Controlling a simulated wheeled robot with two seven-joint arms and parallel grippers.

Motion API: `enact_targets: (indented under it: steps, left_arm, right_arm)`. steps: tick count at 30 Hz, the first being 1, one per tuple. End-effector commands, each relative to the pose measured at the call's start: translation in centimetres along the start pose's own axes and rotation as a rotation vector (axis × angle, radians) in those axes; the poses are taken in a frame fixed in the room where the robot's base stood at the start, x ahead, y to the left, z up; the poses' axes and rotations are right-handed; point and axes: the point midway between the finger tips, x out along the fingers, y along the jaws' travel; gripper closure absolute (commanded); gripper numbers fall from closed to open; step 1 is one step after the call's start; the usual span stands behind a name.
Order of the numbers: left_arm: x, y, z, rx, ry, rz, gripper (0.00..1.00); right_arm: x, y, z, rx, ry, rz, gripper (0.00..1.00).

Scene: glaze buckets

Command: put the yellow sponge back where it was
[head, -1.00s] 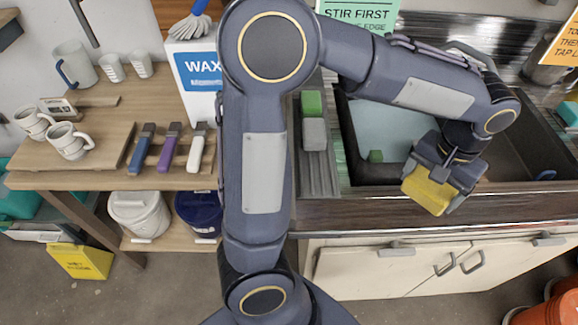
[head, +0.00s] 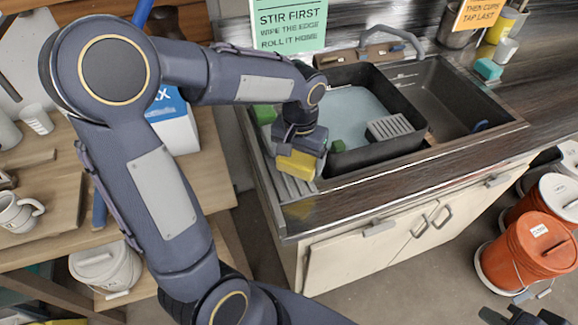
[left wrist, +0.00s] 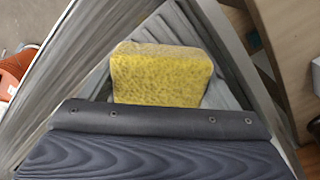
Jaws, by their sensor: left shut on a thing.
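My left gripper (head: 300,150) is shut on the yellow sponge (head: 296,165), at the left end of the sink counter. In the left wrist view the sponge (left wrist: 162,75) shows in front of the dark gripper, with the grey ribbed drainboard (left wrist: 222,90) behind it. In the head view the sponge is over or at the front part of that drainboard (head: 262,150); I cannot tell whether it touches. My right gripper (head: 522,316) is only partly in view at the bottom right edge, its jaws unclear.
A green sponge (head: 264,114) lies at the drainboard's back. Right of my left gripper is the dark basin (head: 400,150) with pale water and a grey slotted piece (head: 389,127). A teal sponge (head: 488,69) lies at the back right. Orange buckets (head: 530,245) stand on the floor.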

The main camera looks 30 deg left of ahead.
Motion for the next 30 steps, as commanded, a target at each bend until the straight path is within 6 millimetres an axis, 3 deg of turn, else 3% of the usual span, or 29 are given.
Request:
enact_targets:
  steps: [10,15,28,29,30]
  left_arm:
    - [3.1,-2.6,-0.3,-0.002,-0.005,-0.001,0.46]
    - [5.6,-2.4,-0.3,0.000,-0.003,0.000,0.46]
    - [6.4,-2.3,-0.4,0.000,0.000,0.000,0.46]
    - [6.3,-2.3,-0.4,0.000,0.000,0.000,0.15]
    - [6.2,-2.3,-0.4,0.000,0.000,0.000,0.10]
  right_arm:
    - [-0.5,-0.2,-0.2,0.000,0.000,0.000,1.00]
    - [-0.4,-0.2,-0.2,0.000,0.000,0.000,1.00]
    - [0.0,0.0,0.0,0.000,0.000,0.000,1.00]
    - [-0.1,-0.1,-0.1,0.000,0.000,0.000,1.00]
    - [-0.2,-0.1,-0.1,0.000,0.000,0.000,1.00]
